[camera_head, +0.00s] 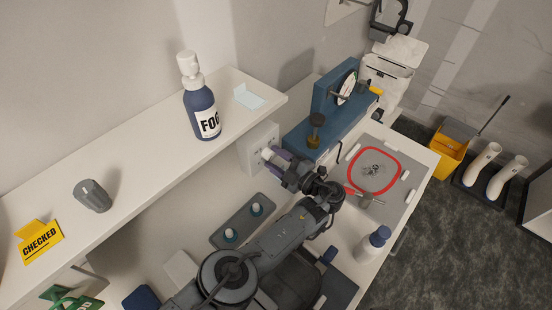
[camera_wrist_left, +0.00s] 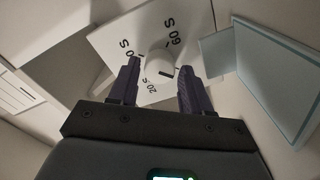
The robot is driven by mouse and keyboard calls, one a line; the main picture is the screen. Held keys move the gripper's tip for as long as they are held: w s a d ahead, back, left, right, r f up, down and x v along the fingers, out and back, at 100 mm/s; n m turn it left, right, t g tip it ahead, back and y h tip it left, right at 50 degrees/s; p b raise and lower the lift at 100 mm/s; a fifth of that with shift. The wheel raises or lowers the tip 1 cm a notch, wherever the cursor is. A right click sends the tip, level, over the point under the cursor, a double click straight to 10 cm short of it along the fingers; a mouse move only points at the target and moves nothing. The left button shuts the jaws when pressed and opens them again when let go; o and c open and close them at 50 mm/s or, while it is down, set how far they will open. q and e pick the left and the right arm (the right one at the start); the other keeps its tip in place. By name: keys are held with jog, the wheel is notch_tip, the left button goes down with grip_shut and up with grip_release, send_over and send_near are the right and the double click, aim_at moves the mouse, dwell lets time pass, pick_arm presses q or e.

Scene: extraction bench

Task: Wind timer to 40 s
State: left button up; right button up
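The timer is a white box (camera_head: 258,143) on the wall under the shelf. In the left wrist view its white dial plate (camera_wrist_left: 110,38) carries a round white knob (camera_wrist_left: 159,62). The labels 20 S and 60 S are readable; another label at left, ending in 0 S, is partly hidden by a finger. A dark mark shows at the knob's lower right, between the 20 S label and the right finger. My left gripper (camera_head: 272,160) is at the timer, its purple fingers (camera_wrist_left: 158,84) open on either side of the knob, with apparent gaps. My right gripper is not in view.
A shelf (camera_head: 140,130) above holds a blue FOG bottle (camera_head: 203,112), a grey knob-like piece (camera_head: 92,196) and a yellow CHECKED sign (camera_head: 41,243). A blue machine (camera_head: 312,128) stands right of the timer.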

pick_arm(q)
jog(key=c, duration=0.7)
jog(key=shift+c, duration=0.2)
